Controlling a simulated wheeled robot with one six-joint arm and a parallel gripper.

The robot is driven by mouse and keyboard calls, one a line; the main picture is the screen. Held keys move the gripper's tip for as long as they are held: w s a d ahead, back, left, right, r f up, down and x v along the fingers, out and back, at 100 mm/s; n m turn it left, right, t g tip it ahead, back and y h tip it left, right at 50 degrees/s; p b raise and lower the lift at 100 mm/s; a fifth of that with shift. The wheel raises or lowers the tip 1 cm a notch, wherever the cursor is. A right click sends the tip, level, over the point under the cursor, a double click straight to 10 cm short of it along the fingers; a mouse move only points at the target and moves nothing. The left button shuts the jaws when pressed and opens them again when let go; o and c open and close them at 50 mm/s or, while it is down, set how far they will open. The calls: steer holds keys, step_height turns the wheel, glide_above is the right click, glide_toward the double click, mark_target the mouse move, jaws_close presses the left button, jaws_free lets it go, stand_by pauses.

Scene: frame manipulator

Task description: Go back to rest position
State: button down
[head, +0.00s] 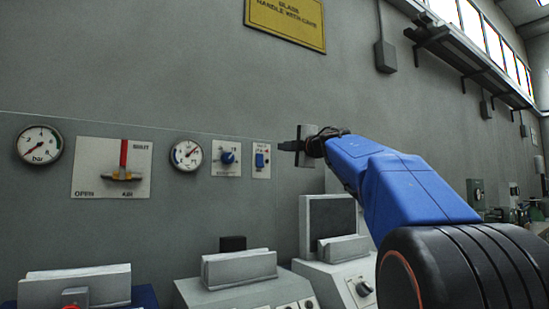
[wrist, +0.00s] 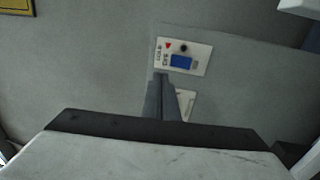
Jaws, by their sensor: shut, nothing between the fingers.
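My gripper (head: 285,146) is at the end of my blue arm, in front of the grey wall. Its fingers are shut with nothing between them. In the wrist view the closed fingers (wrist: 162,97) point at the wall, just below a white plate with a blue switch (wrist: 181,62). In the head view this blue switch (head: 260,160) is just left of the fingertips. I cannot tell whether the fingertips touch the plate. A second white plate with a blue knob (head: 228,157) is further left.
On the wall at left are two round gauges (head: 39,145) (head: 187,155) and a panel with a red-handled valve (head: 124,160). Grey consoles (head: 240,285) stand below. A yellow sign (head: 286,20) hangs above. The wall between sign and panels is clear.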

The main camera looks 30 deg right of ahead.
steer(key=shift+a, duration=0.1)
steer(key=s+a+f+m+g+h, duration=0.25)
steer(key=s+f+m, duration=0.4)
steer(key=f, duration=0.65)
steer(key=s+a+f+m+g+h, duration=0.25)
steer(key=s+f+m, duration=0.35)
steer(key=f, duration=0.7)
steer(key=s+a+f+m+g+h, duration=0.1)
steer(key=s+a+f+m+g, duration=0.2)
steer(key=s+f+m, duration=0.7)
steer(key=s+a+f+n+g+y, duration=0.1)
steer(key=s+a+f, duration=0.3)
steer(key=f, duration=0.5)
steer(key=s+a+f+n+g+y, duration=0.1)
steer(key=s+a+f+g+y, duration=0.1)
steer(key=s+f, duration=0.5)
steer(key=s+a+f+n+g+y, duration=0.2)
steer(key=s+a+f, duration=0.4)
steer(key=f, duration=0.7)
steer(key=shift+s+a+g, duration=0.2)
steer(key=shift+a+g, duration=0.3)
steer(key=shift+g, duration=0.4)
